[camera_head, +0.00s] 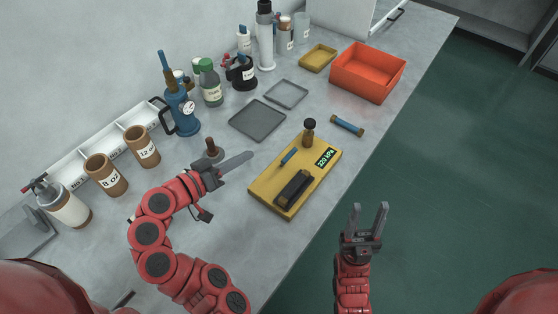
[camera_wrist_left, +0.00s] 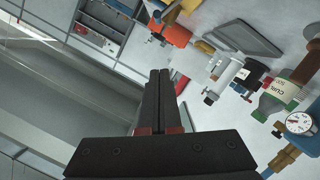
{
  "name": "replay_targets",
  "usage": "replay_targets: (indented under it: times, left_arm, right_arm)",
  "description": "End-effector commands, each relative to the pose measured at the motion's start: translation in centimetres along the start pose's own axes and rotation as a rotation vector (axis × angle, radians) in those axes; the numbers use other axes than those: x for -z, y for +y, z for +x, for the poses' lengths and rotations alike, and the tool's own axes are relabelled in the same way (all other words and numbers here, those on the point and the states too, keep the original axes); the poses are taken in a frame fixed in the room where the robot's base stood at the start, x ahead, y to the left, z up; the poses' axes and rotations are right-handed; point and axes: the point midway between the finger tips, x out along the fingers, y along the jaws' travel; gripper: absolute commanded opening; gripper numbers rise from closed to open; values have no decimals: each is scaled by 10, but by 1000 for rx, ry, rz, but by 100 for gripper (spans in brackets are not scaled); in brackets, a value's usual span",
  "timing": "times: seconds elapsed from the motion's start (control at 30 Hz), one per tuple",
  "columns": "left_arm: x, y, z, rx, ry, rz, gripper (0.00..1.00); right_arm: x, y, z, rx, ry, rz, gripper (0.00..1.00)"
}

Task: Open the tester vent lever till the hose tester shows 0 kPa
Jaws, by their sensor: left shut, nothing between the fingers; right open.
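The hose tester (camera_head: 265,188) is a yellow board on the bench in the head view. Its small dark display (camera_head: 326,157) shows green digits that look like 320 kPa. A blue bar (camera_head: 289,156), which may be the vent lever, lies on the board, with a black block (camera_head: 294,188) nearer me and a dark knob-topped post (camera_head: 308,132) at the far end. My left gripper (camera_head: 249,155) is shut and empty, just left of the board and apart from the blue bar. Its closed fingers also fill the middle of the left wrist view (camera_wrist_left: 160,75). My right gripper (camera_head: 370,215) is open and empty, beyond the bench's right edge.
Grey trays (camera_head: 257,119) lie behind the board. A blue pump with a gauge (camera_head: 180,108), bottles (camera_head: 210,84) and brown cups (camera_head: 143,147) line the wall. A blue cylinder (camera_head: 347,125) and an orange bin (camera_head: 368,72) are at right. The bench nearer me is clear.

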Motion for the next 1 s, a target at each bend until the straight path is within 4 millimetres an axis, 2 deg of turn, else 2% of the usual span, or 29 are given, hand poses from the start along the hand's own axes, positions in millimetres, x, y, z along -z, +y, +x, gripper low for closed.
replay_targets:
  times: [0.17, 0.37, 0.47, 0.53, 0.73, 0.83, 1.0]
  left_arm:
    - [1, 0, 7, -1, 5, 3, 0]
    - [-1, 2, 27, -8, 0, -1, 0]
    - [-2, 2, 50, -7, -5, 1, 0]
    - [2, 4, 64, -5, -6, -2, 0]
    - [2, 2, 101, -2, -3, 0, 0]
    - [-17, 2, 104, -1, -5, -7, 0]
    - [-34, 0, 108, -1, -2, -3, 0]
  right_arm:
    - [0, 0, -2, 0, 0, 0, 47]
    - [-1, 0, -4, 0, 0, 0, 47]
    - [-1, 0, -5, 0, 0, 0, 47]
    - [1, 0, 5, 0, 0, 0, 47]
    - [3, 1, 18, 0, 1, 0, 47]
    - [4, 1, 24, 0, 1, 0, 47]
    - [5, 1, 29, 0, 1, 0, 47]
